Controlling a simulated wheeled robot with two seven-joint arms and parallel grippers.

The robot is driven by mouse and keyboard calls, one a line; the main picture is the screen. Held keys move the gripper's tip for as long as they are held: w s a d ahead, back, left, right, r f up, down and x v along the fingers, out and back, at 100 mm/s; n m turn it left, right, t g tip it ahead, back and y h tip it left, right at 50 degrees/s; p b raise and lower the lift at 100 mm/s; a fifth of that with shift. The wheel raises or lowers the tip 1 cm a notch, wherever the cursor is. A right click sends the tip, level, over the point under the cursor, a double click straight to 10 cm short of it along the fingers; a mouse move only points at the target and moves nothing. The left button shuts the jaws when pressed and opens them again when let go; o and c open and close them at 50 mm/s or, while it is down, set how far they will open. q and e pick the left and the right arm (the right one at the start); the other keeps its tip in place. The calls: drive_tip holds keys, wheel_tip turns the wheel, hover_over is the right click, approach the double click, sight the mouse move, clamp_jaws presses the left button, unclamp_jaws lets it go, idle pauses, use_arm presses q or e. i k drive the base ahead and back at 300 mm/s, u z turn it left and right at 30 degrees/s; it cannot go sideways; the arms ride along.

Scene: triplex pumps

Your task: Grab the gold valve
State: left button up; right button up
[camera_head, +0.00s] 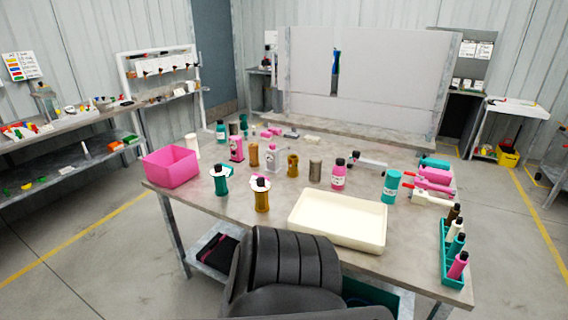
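Several gold or brown pieces stand upright on the grey table (240,220). A gold-brown cylinder with a dark top and a white collar (262,200) stands near the front edge. A darker gold, spool-shaped piece (293,166) stands mid-table. A plainer tan-brown piece (254,156) stands to its left. I cannot tell for certain which of these is the gold valve. Neither of my grippers is in view, and nothing touches these pieces.
A cream tray (338,238) lies at the front right of the gold pieces. A pink bin (171,167) is on the left, a teal rack with bottles (445,262) on the right. A teal capped piece (220,183) and a pink bottle (338,177) stand close by.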

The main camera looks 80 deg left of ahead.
sight(262, 205)
drive_tip(key=u, duration=0.4)
drive_tip(key=i, duration=0.7)
drive_tip(key=u, duration=1.45)
drive_tip(key=i, duration=0.65)
drive_tip(key=u, duration=0.65)
